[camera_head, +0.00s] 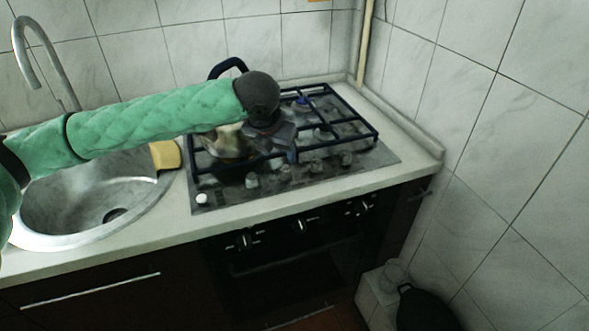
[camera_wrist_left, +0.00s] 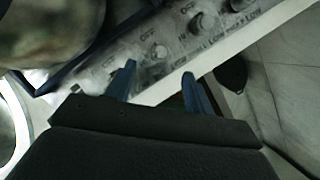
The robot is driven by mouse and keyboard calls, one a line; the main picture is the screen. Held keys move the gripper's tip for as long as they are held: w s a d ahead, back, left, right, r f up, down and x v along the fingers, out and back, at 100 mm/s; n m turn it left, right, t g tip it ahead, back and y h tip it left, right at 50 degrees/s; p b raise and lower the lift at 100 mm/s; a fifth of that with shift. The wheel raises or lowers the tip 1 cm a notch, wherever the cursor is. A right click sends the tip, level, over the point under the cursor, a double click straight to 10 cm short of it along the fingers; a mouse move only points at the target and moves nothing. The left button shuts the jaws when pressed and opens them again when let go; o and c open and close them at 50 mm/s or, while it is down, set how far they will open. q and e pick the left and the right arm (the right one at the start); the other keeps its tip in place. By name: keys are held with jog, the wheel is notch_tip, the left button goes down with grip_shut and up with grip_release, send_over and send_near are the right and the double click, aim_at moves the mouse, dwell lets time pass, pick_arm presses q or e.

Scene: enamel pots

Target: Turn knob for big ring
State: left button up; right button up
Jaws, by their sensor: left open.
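The stove's control knobs stand in a row along the front of the grey hob panel (camera_head: 225,197). In the head view I see a left knob (camera_head: 252,180), a middle knob (camera_head: 285,173) and further right ones (camera_head: 316,165). Which one serves the big ring I cannot tell. My left gripper (camera_head: 284,153) hangs over the front of the hob, just above the knob row. In the left wrist view its blue fingers (camera_wrist_left: 158,72) are apart, pointing at the panel, with one knob (camera_wrist_left: 195,22) beyond them to the upper right. My right gripper is out of view.
A pot (camera_head: 228,143) with a dark blue handle (camera_head: 228,67) stands on the left burner, close beside my gripper. Dark grates (camera_head: 345,112) cover the hob. A sink (camera_head: 60,205) and a yellow sponge (camera_head: 165,154) lie left. Oven knobs (camera_head: 246,239) sit below the counter.

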aim_at(284, 168)
pick_arm(q)
jog(key=x, duration=0.6)
jog(key=shift+d+f+p, duration=0.1)
jog(key=shift+f+p, duration=0.15)
jog(key=shift+p, duration=0.1)
jog(key=shift+w+f, duration=0.3)
jog(key=shift+f, duration=0.25)
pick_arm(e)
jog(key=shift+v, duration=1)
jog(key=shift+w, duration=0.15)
